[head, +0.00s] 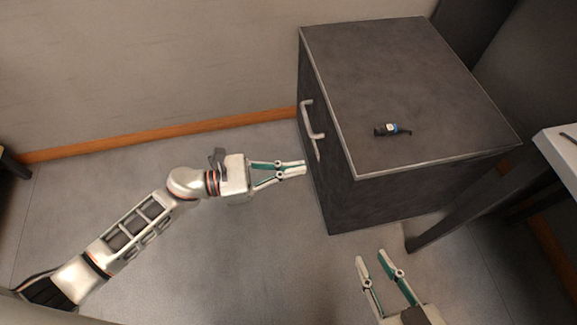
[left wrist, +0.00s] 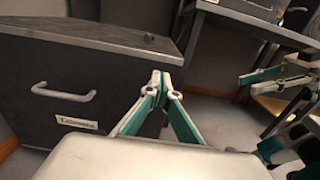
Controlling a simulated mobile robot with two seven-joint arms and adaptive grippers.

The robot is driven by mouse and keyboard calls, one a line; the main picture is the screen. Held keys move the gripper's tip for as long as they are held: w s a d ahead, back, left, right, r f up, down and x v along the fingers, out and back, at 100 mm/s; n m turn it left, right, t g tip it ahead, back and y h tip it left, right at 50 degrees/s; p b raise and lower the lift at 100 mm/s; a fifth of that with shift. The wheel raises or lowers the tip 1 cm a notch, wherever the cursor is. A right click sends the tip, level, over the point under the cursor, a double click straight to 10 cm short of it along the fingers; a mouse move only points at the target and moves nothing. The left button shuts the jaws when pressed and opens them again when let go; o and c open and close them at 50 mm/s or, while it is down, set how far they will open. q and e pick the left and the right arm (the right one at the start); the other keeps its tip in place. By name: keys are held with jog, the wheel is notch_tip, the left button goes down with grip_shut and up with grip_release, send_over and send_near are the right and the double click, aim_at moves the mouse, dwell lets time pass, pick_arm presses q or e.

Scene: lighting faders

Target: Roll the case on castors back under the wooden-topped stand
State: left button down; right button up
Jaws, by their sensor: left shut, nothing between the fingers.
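The dark grey case (head: 400,90) stands on the floor against the wall side, with a metal pull handle (head: 311,130) on its left face. Its handle face, with a label plate, also shows in the left wrist view (left wrist: 30,72). Its castors are hidden. A dark-legged stand (head: 455,207) with a pale top edge is to the right of the case; it also shows in the left wrist view (left wrist: 265,28). My left gripper (head: 303,169) is shut and empty, its tips close to the handle face, below the handle. My right gripper (head: 373,260) is open and empty in front of the case.
A small dark object with a blue band (head: 392,130) lies on top of the case. The wall with an orange-brown skirting board (head: 160,136) runs behind. The grey floor (head: 235,260) left of and in front of the case is clear.

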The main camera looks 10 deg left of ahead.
aim_at(348, 159)
pick_arm(q)
jog(key=x, duration=1)
jog(key=shift+f, duration=0.1)
